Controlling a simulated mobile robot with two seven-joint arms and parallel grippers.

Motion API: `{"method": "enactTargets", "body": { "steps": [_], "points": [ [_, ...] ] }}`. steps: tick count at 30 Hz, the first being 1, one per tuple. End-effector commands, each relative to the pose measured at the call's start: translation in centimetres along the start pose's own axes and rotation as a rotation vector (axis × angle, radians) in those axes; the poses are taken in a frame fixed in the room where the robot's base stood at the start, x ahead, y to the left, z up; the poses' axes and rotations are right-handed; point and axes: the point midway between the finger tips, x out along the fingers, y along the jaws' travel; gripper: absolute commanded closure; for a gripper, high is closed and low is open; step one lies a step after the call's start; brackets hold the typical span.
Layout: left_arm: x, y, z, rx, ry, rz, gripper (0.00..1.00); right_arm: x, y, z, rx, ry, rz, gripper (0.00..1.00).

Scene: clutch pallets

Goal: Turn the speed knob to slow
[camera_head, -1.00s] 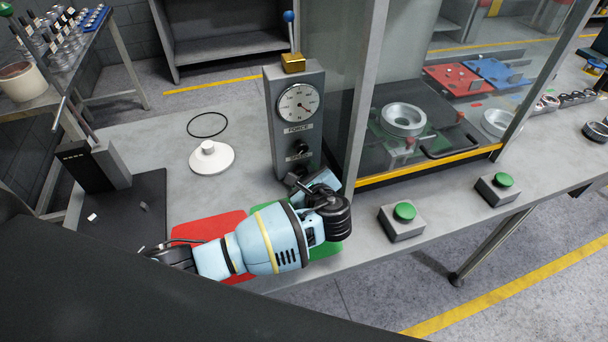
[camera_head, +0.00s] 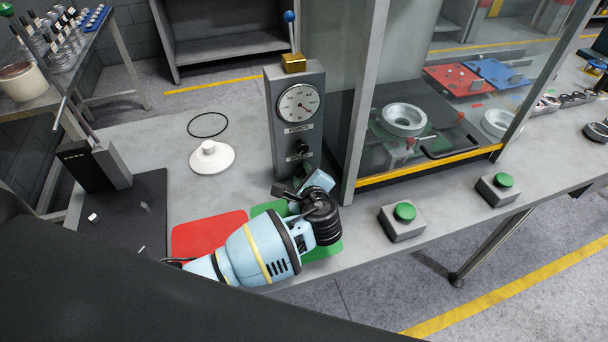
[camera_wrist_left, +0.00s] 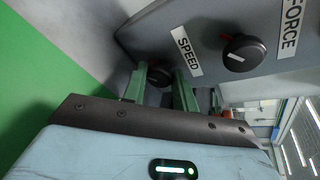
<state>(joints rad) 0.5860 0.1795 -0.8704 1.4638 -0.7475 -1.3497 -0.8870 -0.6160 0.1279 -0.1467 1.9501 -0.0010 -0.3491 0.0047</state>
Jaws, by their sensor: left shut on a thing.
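The grey control box (camera_head: 297,110) stands on the table with a dial gauge, a FORCE label and a SPEED label (camera_head: 299,156). The left wrist view shows the dark speed knob (camera_wrist_left: 159,76) beside the SPEED label (camera_wrist_left: 186,51). My left gripper (camera_wrist_left: 162,82) is shut on this knob, its green fingers on either side. In the head view my left gripper (camera_head: 300,188) is at the foot of the box and hides the speed knob. How far the knob is turned cannot be told. My right gripper is not in view.
The black force knob (camera_wrist_left: 243,53) sits close beside the SPEED label. A glass-walled press (camera_head: 420,110) stands to the right of the box. Green buttons (camera_head: 404,212) are at the front edge. Red (camera_head: 205,232) and green mats lie under my arm. A white disc (camera_head: 211,158) is to the left.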

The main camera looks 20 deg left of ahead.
Motion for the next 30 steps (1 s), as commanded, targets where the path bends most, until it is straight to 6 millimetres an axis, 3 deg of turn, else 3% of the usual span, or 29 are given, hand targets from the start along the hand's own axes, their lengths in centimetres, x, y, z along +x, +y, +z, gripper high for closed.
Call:
{"method": "enactTargets", "body": {
  "steps": [7,8,13,23,30],
  "points": [
    [0.0,0.1,-0.1,-0.005,0.004,0.001,0.95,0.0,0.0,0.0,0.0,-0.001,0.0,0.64],
    [0.0,0.1,-0.1,-0.005,0.004,0.001,0.71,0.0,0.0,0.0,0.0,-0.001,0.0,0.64],
    [0.0,0.1,-0.1,-0.004,0.003,0.001,0.5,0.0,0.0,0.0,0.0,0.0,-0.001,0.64],
    [-0.4,0.0,-0.1,-0.004,0.003,0.0,0.5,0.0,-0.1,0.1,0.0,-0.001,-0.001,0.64],
    [-3.5,0.1,-0.2,-0.005,0.006,0.0,0.5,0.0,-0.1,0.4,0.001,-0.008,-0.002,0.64]
  ]
}}
